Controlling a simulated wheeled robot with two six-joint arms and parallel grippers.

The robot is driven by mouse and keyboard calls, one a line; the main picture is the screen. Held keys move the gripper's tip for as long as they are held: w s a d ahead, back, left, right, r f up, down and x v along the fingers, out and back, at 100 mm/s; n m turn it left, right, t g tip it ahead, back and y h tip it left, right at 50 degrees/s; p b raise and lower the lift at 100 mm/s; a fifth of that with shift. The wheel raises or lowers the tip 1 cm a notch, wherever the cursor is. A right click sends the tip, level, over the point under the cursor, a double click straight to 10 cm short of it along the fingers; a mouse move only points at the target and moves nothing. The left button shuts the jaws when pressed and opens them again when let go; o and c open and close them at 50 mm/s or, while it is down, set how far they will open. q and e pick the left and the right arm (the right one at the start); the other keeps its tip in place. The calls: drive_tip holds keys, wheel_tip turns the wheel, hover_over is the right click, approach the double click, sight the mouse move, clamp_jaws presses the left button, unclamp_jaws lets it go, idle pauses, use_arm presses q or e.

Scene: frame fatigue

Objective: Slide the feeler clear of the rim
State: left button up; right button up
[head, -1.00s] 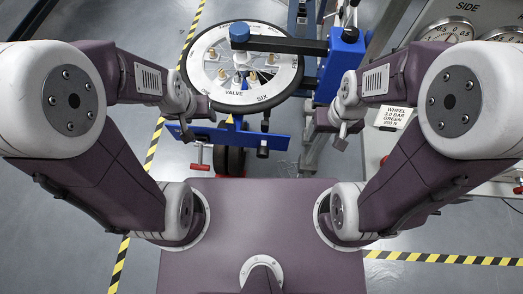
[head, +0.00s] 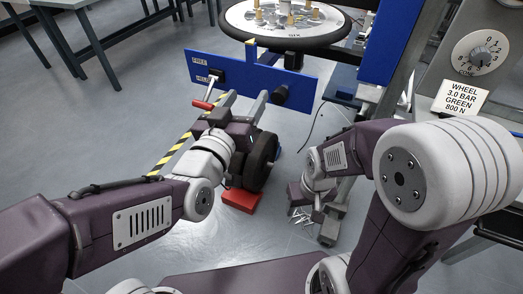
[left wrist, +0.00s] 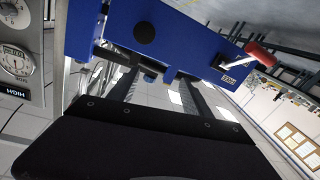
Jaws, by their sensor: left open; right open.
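A wheel (head: 322,36) with a black rim lies flat on its stand at the top of the head view. Below its rim is a blue panel (head: 305,84) with FREE and HELD labels, a red-handled lever (head: 203,105) and a dark round knob (head: 280,95). My right gripper (head: 333,222) is open, low, pointing down.
A dark wheel (head: 262,160) and a red block (head: 241,200) are beside my left gripper. A gauge cabinet with a tag reading WHEEL 3.0 BAR GREEN 800 N (head: 461,99) stands at right. Dark tables (head: 100,50) stand at the back left. The left floor is clear.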

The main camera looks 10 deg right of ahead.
use_arm(q)
drive_tip(key=m+h+b, duration=0.1)
drive_tip(key=h+b, duration=0.1)
drive_tip(key=b, duration=0.1)
approach(277, 100)
drive_tip(key=w, duration=0.2)
drive_tip(key=r, duration=0.1)
drive_tip(key=shift+g, duration=0.4)
drive_tip(key=x, duration=0.5)
drive_tip(key=b+x, duration=0.1)
drive_tip(key=x, duration=0.1)
drive_tip(key=shift+d+f, duration=0.15)
drive_tip(key=shift+d, duration=0.5)
drive_tip(key=shift+w+d, duration=0.3)
drive_tip(key=shift+w, duration=0.15)
clamp_jaws()
use_arm(e)
wheel_tip(277, 100, down, 7)
drive_tip(key=shift+w, duration=0.3)
